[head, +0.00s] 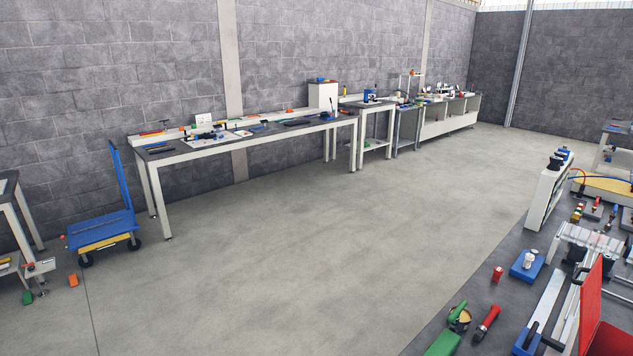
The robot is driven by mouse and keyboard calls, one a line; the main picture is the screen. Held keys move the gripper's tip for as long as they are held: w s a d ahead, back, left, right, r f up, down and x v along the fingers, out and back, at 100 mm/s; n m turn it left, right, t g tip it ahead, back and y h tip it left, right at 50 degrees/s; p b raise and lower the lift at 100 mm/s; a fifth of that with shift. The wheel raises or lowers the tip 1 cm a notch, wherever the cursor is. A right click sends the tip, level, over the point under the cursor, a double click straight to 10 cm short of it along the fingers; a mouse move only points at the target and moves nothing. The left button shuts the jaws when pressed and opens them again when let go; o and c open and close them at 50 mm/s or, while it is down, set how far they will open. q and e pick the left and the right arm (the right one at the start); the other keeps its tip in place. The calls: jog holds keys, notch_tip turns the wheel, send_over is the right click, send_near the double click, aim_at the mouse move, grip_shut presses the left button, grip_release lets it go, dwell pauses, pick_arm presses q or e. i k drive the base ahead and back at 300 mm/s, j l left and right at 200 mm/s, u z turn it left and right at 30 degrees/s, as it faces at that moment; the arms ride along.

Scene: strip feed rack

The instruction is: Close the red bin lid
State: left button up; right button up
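The red bin (609,341) is at the lower right corner of the head view, on the dark bench top, cut off by the frame edge. A red upright panel (591,298), which looks like its lid, stands raised at the left side of the bin, so the bin looks open. The inside of the bin is mostly out of view. Neither of my grippers shows in the head view.
Near the bin lie a red-handled tool (487,322), a green block (443,344), a blue block (527,265) and a small red piece (497,273). A blue cart (103,228) stands at left by a long workbench (200,155). The middle floor is clear.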

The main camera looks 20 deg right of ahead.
aim_at(591, 298)
jog(key=i+j+z, duration=0.1)
jog(key=z, duration=0.4)
jog(key=i+j+z, duration=0.2)
jog(key=z, duration=0.25)
jog(key=i+j+z, duration=0.2)
jog(key=z, duration=0.3)
jog(key=i+j+z, duration=0.15)
jog(key=z, duration=0.3)
jog(key=i+j+z, duration=0.1)
jog(key=z, duration=0.4)
jog(key=j+z, duration=0.7)
jog(key=i, duration=0.05)
